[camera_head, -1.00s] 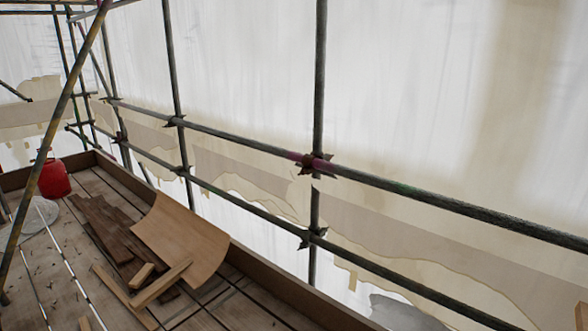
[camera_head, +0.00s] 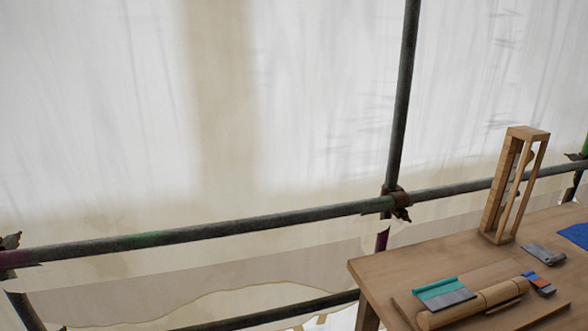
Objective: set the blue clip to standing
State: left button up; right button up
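A wooden table (camera_head: 384,282) stands at the lower right. On it, near a round wooden rod (camera_head: 478,303), is a small piece with blue, orange and grey parts (camera_head: 540,284); it lies low, and it may be the blue clip, but I cannot tell for sure. A flat teal and grey piece (camera_head: 440,293) lies at the left end of the same wooden board (camera_head: 407,305). A grey piece (camera_head: 541,254) lies flat farther back. Neither of my grippers is in view.
A tall open wooden frame (camera_head: 496,190) stands upright at the table's back. A blue flat thing (camera_head: 576,234) is cut off at the right edge. Scaffold tubes (camera_head: 240,225) run behind the table, before pale sheeting (camera_head: 110,110).

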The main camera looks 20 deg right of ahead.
aim_at(533, 278)
jog(key=i+z, duration=0.2)
jog(key=z, duration=0.3)
jog(key=i+j+z, duration=0.15)
jog(key=z, duration=0.3)
jog(key=i+j+z, duration=0.2)
jog(key=z, duration=0.3)
jog(key=i+j+z, duration=0.15)
jog(key=z, duration=0.35)
jog(key=i+j+z, duration=0.15)
jog(key=z, duration=0.15)
jog(key=i+j+z, duration=0.25)
jog(key=j, duration=0.15)
jog(key=j+z, duration=0.6)
jog(key=i+j, duration=0.05)
